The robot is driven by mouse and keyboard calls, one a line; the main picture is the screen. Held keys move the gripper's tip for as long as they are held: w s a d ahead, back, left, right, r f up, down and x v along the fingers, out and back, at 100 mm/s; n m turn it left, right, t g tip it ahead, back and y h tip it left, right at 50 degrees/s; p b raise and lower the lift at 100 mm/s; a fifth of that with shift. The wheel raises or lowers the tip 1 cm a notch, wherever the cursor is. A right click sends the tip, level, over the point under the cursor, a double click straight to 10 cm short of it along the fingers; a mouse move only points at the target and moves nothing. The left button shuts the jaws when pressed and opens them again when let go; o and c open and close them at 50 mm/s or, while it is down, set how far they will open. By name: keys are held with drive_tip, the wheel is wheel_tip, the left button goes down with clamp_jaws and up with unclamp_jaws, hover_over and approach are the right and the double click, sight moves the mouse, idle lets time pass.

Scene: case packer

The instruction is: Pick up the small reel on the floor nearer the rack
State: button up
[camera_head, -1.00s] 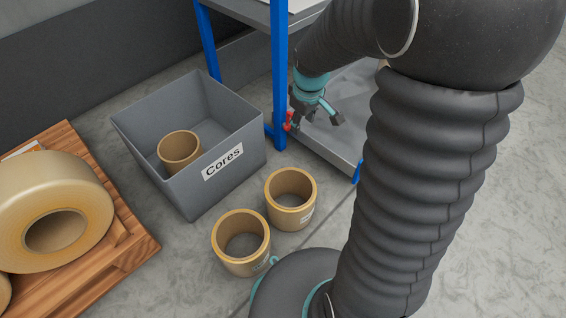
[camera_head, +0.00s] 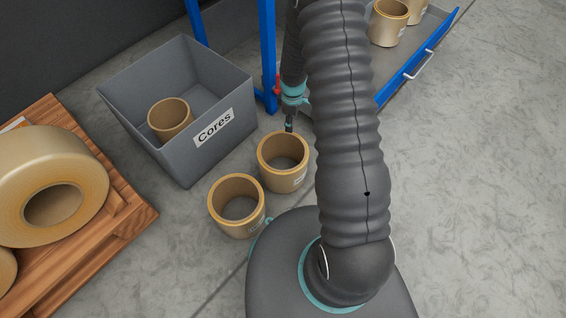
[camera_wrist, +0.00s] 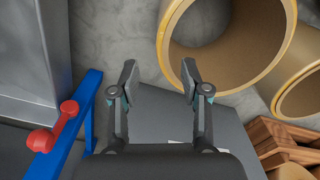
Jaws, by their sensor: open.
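The small tan reel nearer the rack (camera_head: 280,181) stands upright on the floor beside the blue rack post (camera_head: 267,55). It also shows in the wrist view (camera_wrist: 250,50), large, at the top right of centre, its hollow facing the camera. My gripper (camera_head: 289,126) is at the reel's far rim in the head view, partly hidden by my arm. In the wrist view my gripper (camera_wrist: 159,80) is open, with nothing between the fingers; the right fingertip appears close to the reel's rim. Contact cannot be told.
A second small reel (camera_head: 232,224) stands just front-left of the first. The grey "Cores" bin (camera_head: 185,165) holds one reel (camera_head: 170,118). A wooden pallet (camera_head: 115,215) with large rolls is at left. Reels sit on the rack's lower shelf (camera_head: 425,45). Floor at right is clear.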

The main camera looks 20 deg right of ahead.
sight(290, 139)
wheel_tip(290, 139, down, 11)
drive_tip(key=shift+a+b, duration=0.15)
drive_tip(key=shift+b, duration=0.35)
clamp_jaws()
